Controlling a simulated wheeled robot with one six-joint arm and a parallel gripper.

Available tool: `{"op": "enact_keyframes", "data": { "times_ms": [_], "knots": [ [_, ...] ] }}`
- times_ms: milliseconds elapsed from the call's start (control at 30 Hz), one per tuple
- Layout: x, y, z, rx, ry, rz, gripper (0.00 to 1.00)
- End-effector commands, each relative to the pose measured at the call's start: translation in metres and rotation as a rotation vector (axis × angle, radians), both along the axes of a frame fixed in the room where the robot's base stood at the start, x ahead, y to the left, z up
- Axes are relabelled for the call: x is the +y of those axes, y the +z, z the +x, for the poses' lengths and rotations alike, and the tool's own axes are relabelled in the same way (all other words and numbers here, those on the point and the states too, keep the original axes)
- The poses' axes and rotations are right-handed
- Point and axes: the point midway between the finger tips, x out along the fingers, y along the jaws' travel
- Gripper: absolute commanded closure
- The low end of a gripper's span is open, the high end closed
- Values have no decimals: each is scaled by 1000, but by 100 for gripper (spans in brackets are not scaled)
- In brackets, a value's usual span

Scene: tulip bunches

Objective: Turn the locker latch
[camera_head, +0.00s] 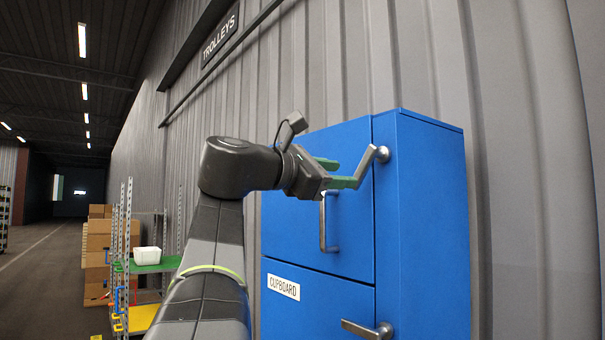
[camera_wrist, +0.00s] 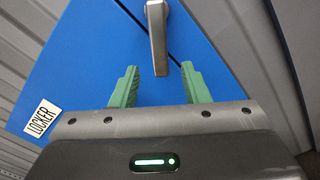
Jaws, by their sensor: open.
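The locker latch is a grey metal lever (camera_head: 368,168) on the upper right of a blue cabinet (camera_head: 425,230). It hangs tilted down and left from its round pivot. In the wrist view the lever (camera_wrist: 157,40) runs down from the top, its lower end near the gap between my fingertips. My gripper (camera_head: 345,173) is open, its green fingers pointing at the lever. In the wrist view the fingers (camera_wrist: 159,72) stand on either side of the lever's end with space on both sides. A white LOCKER label (camera_wrist: 42,117) shows on the blue door.
A vertical bar handle (camera_head: 330,225) is just below my gripper. A second lever (camera_head: 366,329) sits lower, beside the door labelled CUPBOARD (camera_head: 284,287). A ribbed grey wall (camera_head: 430,60) backs the cabinet. A shelf rack (camera_head: 128,250) and stacked boxes (camera_head: 97,240) stand at left.

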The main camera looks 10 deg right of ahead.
Motion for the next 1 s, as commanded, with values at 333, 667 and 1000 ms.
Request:
{"op": "enact_keyframes", "data": {
  "times_ms": [333, 667, 1000],
  "knots": [
    [-48, 1, 20, 1, -3, 1, 58],
    [-62, 0, 25, -1, 1, 1, 58],
    [-62, 0, 25, 0, 1, 1, 90]
  ]
}}
